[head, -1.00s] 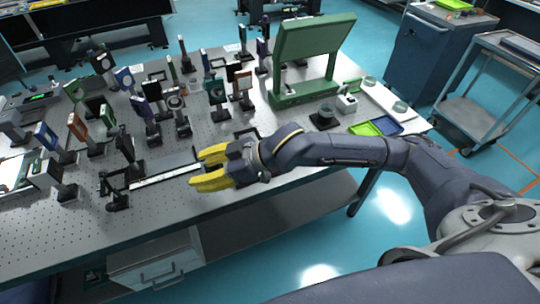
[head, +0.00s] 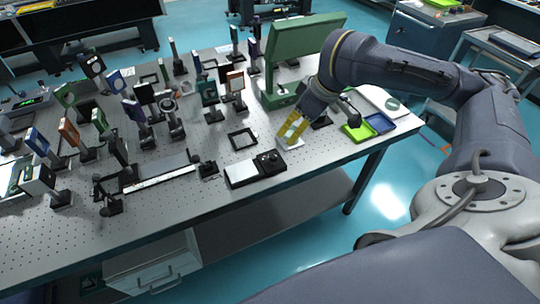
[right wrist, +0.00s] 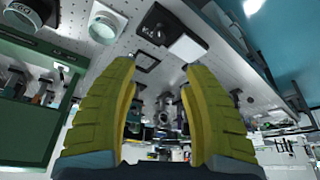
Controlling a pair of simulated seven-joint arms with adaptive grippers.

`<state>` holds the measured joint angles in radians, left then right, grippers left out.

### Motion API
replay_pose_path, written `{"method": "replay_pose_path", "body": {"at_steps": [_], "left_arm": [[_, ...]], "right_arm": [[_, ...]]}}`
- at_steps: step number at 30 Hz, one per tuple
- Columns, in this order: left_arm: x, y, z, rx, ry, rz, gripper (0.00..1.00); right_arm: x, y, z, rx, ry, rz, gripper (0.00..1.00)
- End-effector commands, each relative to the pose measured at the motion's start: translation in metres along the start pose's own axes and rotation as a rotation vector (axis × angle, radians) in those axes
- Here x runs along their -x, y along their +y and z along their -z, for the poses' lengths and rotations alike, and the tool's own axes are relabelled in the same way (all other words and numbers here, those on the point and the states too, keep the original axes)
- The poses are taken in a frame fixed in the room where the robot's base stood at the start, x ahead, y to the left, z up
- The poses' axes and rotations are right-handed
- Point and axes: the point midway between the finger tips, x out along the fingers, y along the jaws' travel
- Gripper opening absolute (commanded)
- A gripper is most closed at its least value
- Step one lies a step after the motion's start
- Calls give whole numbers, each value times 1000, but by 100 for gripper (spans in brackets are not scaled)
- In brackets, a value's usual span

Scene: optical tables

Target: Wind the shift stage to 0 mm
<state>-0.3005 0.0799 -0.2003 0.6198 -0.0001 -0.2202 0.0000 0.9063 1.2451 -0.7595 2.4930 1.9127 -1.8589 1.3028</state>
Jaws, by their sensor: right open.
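A long dark rail stage (head: 150,180) with a pale strip along its front edge lies near the front of the perforated table; I take it as the shift stage. Its scale reading is too small to make out. A small dark block (head: 208,170) stands at its right end. My right gripper (head: 291,136) has yellow fingers pointing down, well to the right of the stage and apart from it. In the right wrist view the fingers (right wrist: 157,75) are spread with nothing between them. My left gripper is not in view.
A flat box with a black knob (head: 256,168) lies between the stage and my right gripper. A green frame (head: 300,50) stands behind the gripper. Green (head: 358,132) and blue (head: 380,123) trays lie to the right. Several upright optic mounts crowd the table's left and middle.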

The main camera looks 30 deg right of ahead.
Motion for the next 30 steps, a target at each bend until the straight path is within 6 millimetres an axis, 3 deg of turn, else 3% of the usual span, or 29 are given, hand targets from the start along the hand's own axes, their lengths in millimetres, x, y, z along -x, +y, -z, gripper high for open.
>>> {"method": "replay_pose_path", "body": {"at_steps": [8, 30], "left_arm": [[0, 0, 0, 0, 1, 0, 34], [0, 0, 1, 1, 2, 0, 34]], "right_arm": [[-21, 1, -3, -4, -9, 0, 48], [-135, 1, -3, -5, -7, 1, 48]]}}
